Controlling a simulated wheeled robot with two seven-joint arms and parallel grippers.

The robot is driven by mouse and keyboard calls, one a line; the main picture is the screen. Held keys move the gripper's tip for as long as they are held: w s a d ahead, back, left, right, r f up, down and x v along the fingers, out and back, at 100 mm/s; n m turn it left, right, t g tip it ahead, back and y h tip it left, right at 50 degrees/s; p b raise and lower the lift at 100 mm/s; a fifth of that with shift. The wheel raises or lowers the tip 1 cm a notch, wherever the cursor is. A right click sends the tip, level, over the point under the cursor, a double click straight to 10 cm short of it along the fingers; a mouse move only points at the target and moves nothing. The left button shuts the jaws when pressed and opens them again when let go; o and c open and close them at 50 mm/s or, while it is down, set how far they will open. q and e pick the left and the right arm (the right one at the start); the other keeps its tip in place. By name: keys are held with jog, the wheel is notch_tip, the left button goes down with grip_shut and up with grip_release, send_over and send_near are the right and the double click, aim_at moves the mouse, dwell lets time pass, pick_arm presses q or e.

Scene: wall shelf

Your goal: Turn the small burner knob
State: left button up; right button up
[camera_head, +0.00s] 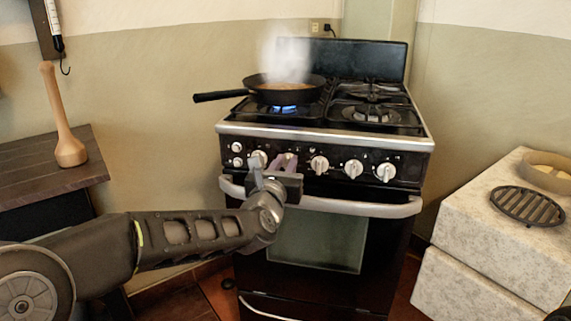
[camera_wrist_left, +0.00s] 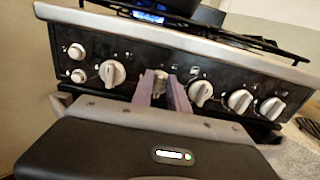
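The black stove's front panel has a row of white knobs. From left to right in the head view they include a knob (camera_head: 258,158) beside two small buttons, then knobs at the middle (camera_head: 319,165), right of middle (camera_head: 353,169) and far right (camera_head: 386,172). My left gripper (camera_head: 287,163) is at the panel, in front of the second knob. In the wrist view its two purple-grey fingers (camera_wrist_left: 163,88) stand apart with that knob (camera_wrist_left: 159,80) between their tips. I cannot tell whether they touch it, or which knob is the small burner's.
A black pan (camera_head: 285,90) steams over a lit blue flame on the left burner. The oven handle (camera_head: 345,207) runs below my gripper. A wooden table with a pestle (camera_head: 68,140) is left; a pale stone block with a grate (camera_head: 527,205) is right.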

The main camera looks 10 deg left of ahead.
pick_arm(q)
grip_shut()
dwell(0.5)
notch_tip(320, 180, down, 2)
jog(key=m+p, duration=0.1)
jog(key=m, duration=1.1)
jog(key=m+p, duration=0.1)
jog(key=m, duration=1.1)
jog(key=m+p, duration=0.1)
jog(key=m, duration=1.1)
jog(key=shift+f, duration=0.25)
